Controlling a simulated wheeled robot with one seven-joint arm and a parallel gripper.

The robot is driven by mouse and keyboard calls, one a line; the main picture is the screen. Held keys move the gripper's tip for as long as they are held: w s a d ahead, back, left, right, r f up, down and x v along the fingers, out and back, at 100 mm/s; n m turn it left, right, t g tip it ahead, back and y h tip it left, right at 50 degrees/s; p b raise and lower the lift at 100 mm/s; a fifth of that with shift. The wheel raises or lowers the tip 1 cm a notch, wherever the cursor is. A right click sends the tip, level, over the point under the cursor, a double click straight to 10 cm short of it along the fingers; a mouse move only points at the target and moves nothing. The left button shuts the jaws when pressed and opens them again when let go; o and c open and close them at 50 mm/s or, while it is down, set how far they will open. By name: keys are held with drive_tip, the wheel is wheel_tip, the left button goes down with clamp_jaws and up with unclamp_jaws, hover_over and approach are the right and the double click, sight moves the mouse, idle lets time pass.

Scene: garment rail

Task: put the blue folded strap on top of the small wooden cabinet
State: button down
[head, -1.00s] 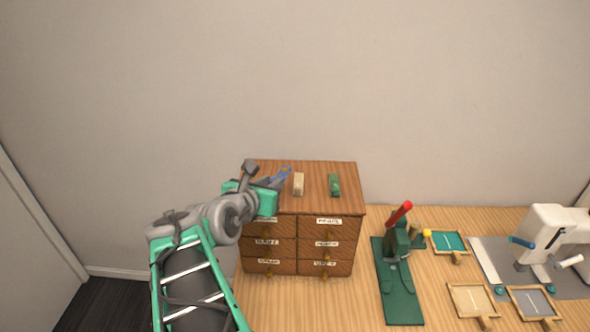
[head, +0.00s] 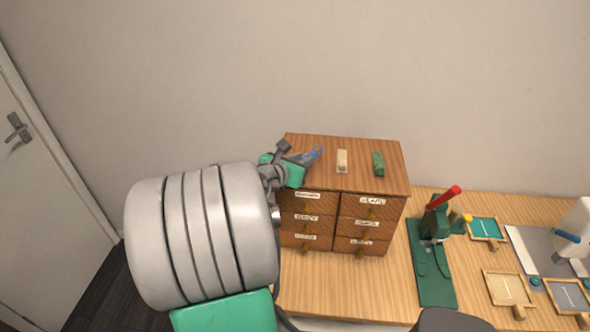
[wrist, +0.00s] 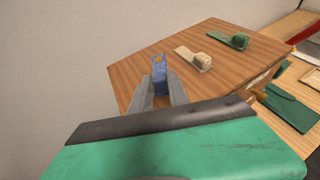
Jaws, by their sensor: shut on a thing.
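The small wooden cabinet (head: 300,144) stands on the table, its labelled drawers facing me. The blue folded strap (wrist: 159,72) is between the fingers of my gripper (wrist: 158,92) in the wrist view. My gripper is shut on it. In the head view, the strap (head: 315,153) shows at the fingertips, at the left part of the cabinet top, partly hidden by my gripper (head: 308,158). I cannot tell whether the strap touches the top.
A cream folded strap (head: 342,161) and a green folded strap (head: 378,164) lie on the cabinet top, right of the blue one. A green press with a red handle (head: 443,198) and small framed trays (head: 508,288) are on the table to the right. A wall is behind.

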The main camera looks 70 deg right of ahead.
wheel_tip(320, 180, down, 3)
drive_tip(key=shift+f+b, duration=0.1)
drive_tip(key=shift+b, duration=0.9)
drive_tip(key=shift+r, duration=0.25)
drive_tip(key=c, duration=1.3)
unclamp_jaws()
drive_tip(key=shift+f, duration=0.15)
drive_tip(key=shift+o, duration=0.2)
